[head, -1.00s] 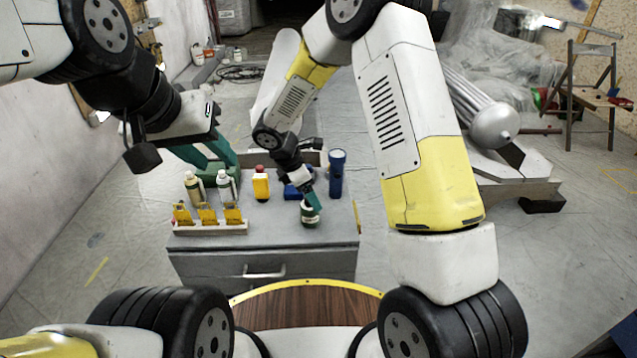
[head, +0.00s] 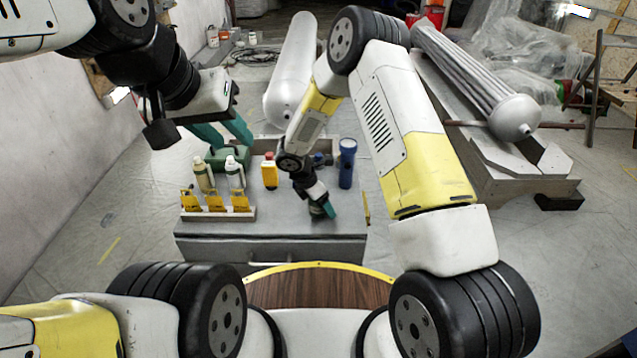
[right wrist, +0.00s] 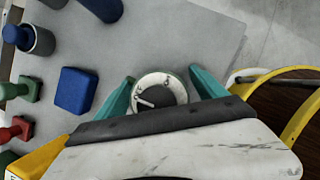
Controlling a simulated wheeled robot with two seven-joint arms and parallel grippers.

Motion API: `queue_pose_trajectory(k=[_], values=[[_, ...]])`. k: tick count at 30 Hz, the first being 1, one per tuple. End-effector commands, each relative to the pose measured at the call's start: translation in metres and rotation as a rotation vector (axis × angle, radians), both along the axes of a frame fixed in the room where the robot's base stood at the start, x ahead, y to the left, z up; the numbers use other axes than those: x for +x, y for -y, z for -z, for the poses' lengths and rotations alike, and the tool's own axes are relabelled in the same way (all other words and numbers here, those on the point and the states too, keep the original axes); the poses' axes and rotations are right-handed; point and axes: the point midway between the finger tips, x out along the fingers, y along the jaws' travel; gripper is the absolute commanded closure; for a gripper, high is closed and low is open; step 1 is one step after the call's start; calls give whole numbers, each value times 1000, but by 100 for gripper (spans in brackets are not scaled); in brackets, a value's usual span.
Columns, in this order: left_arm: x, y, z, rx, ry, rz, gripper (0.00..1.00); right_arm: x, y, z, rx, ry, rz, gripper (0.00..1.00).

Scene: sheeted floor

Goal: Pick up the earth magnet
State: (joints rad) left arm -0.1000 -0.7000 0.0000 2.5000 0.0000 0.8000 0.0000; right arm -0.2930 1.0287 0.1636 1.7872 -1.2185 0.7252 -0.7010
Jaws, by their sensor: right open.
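A round thing with a pale rim and a dark centre knob, which I take to be the earth magnet (right wrist: 160,92), stands on the grey cabinet top in the right wrist view. My right gripper (right wrist: 162,80) is open, with one teal finger on each side of it. Whether the fingers touch it I cannot tell. In the head view my right gripper (head: 324,211) is low over the front right of the cabinet and mostly hides the magnet. My left gripper (head: 237,145) is open and empty above the back left of the cabinet.
On the grey cabinet (head: 275,222) stand a blue torch (head: 347,163), a yellow bottle (head: 270,176), two pale bottles (head: 234,172), a rack with yellow items (head: 215,213) and a green box (head: 214,158). A blue block (right wrist: 76,90) and stamp-like items (right wrist: 22,90) lie left of the magnet.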

Motion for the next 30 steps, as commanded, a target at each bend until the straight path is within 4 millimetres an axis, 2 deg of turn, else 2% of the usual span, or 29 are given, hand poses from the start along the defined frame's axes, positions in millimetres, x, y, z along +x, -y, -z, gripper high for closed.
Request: queue_pose_trajectory(k=[5,15,18,26,30], values=[[0,0,0,0,0,0,64,0,0,0,1,1,1,19],[0,0,0,0,0,0,64,0,0,0,0,0,1,84],[0,0,0,0,0,0,64,0,0,0,0,0,1,100],[0,0,0,0,0,0,64,1,0,-2,0,2,1,100],[0,0,0,0,0,0,64,1,0,-9,1,3,2,100]])
